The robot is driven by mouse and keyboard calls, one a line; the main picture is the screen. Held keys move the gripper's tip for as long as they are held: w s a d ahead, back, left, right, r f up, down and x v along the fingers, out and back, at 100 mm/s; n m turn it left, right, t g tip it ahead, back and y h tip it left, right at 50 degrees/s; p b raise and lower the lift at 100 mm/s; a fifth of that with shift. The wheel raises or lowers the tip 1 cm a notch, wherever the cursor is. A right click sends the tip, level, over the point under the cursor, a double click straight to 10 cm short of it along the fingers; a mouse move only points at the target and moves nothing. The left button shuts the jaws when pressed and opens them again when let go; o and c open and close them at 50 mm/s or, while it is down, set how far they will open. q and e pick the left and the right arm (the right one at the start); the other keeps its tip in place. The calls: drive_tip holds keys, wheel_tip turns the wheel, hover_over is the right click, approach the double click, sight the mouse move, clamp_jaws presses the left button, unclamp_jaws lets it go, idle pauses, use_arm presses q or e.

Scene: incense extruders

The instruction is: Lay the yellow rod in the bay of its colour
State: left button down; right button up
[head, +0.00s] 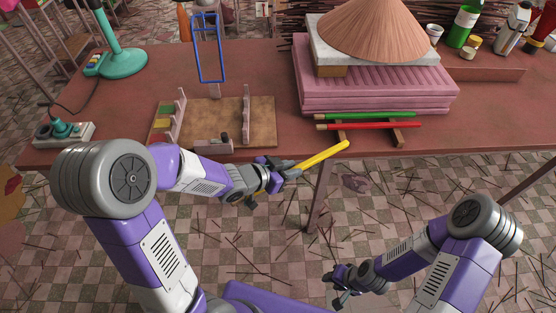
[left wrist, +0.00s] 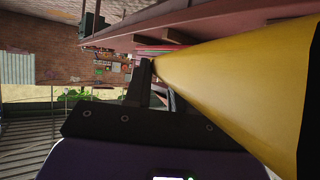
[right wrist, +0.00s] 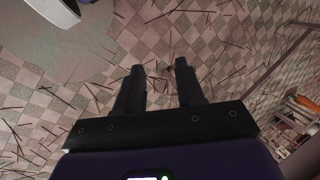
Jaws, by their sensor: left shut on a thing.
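The yellow rod (head: 325,154) is held in my left gripper (head: 291,170), which is shut on it in front of the table's near edge. The rod slants up to the right, and its yellow body fills much of the left wrist view (left wrist: 235,75). The wooden rack board (head: 262,118) lies on the table, up and left of the left gripper. It has upright notched dividers (head: 246,105), with a green patch (head: 167,108) and a yellowish patch (head: 161,123) at its left end. My right gripper (right wrist: 158,78) is open and empty above the floor.
A green rod (head: 370,115) and a red rod (head: 370,126) lie on wooden rests (head: 398,139). Behind them is a pink ridged stack (head: 375,92) under a brown cone (head: 385,28). A blue wire frame (head: 222,60) stands behind the rack. A teal stand (head: 120,62) is at left.

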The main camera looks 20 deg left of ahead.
drive_tip(key=shift+o, duration=1)
drive_tip(key=shift+w+a+r, duration=0.15)
drive_tip(key=shift+w, duration=0.1)
drive_tip(key=w+a+r+n+g, duration=0.1)
drive_tip(key=w+a+r+n, duration=0.3)
drive_tip(key=w+r+n, duration=0.15)
drive_tip(key=w+a+r+n+h, duration=0.15)
drive_tip(key=r+n, duration=0.25)
drive_tip(key=r, duration=0.5)
drive_tip(key=w+a+r+n+g, duration=0.1)
drive_tip(key=w+a+r+n, duration=0.25)
drive_tip(key=r, duration=0.65)
drive_tip(key=w+a+r+n+h, duration=0.1)
drive_tip(key=a+r+n, duration=0.1)
drive_tip(key=r+n, duration=0.5)
drive_tip(key=w+d+r+n+t+h, duration=0.2)
drive_tip(key=w+r+n, duration=0.5)
drive_tip(key=w, duration=0.2)
use_arm(q)
drive_tip(key=s+d+f+m+g+h, duration=0.1)
drive_tip(key=d+m+g+h, duration=0.1)
drive_tip(key=d, duration=0.4)
drive_tip(key=shift+d+f+m+g+h, duration=0.25)
drive_tip(key=shift+m+g+h, duration=0.25)
drive_tip(key=shift+m, duration=0.5)
use_arm(e)
wheel_tip(320, 180, down, 11)
drive_tip(key=shift+s+a, duration=0.1)
drive_tip(key=shift+s, duration=0.05)
drive_tip(key=shift+c, duration=0.4)
